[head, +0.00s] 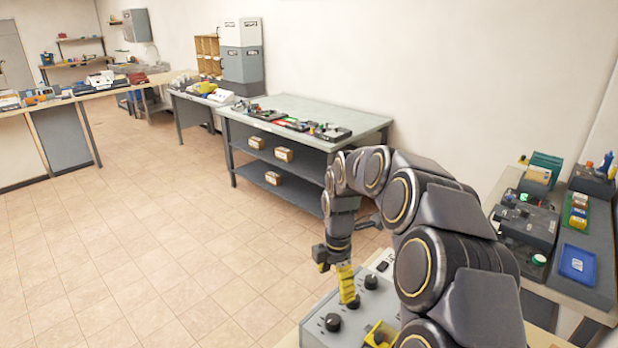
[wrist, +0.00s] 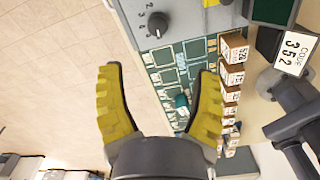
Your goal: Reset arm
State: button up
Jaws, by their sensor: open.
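My arm reaches from the lower right of the head view, bent with its wrist pointing down. My gripper (head: 345,283) has yellow fingers and hangs over a grey control panel (head: 312,326) with black knobs (head: 333,322). In the wrist view my gripper (wrist: 160,72) is open, its two yellow fingers wide apart with nothing held. Beyond the fingers lies a panel with a grid of green squares (wrist: 165,77). A small teal piece (wrist: 181,101) shows between the fingers, apart from both. A black knob (wrist: 158,22) with numbers around it is above the grid.
In the head view, a cluttered side bench (head: 600,285) stands right, and a grey worktable (head: 300,108) stands behind. Tiled floor (head: 170,240) is clear at left.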

jog(key=s+d+r+m, duration=0.1)
jog(key=s+r+m, duration=0.1)
jog(key=s+m, duration=0.5)
jog(key=s+d+r+m+g, duration=0.1)
jog(key=s+r+m, duration=0.2)
jog(key=s+m, duration=0.5)
jog(key=s+r+m, duration=0.2)
jog(key=s+m, duration=0.5)
jog(key=s, duration=1.1)
jog(key=shift+s+d+r+m+g, duration=0.3)
jog(key=shift+s+d+r+g, duration=0.05)
jog(key=shift+d+r+g, duration=0.05)
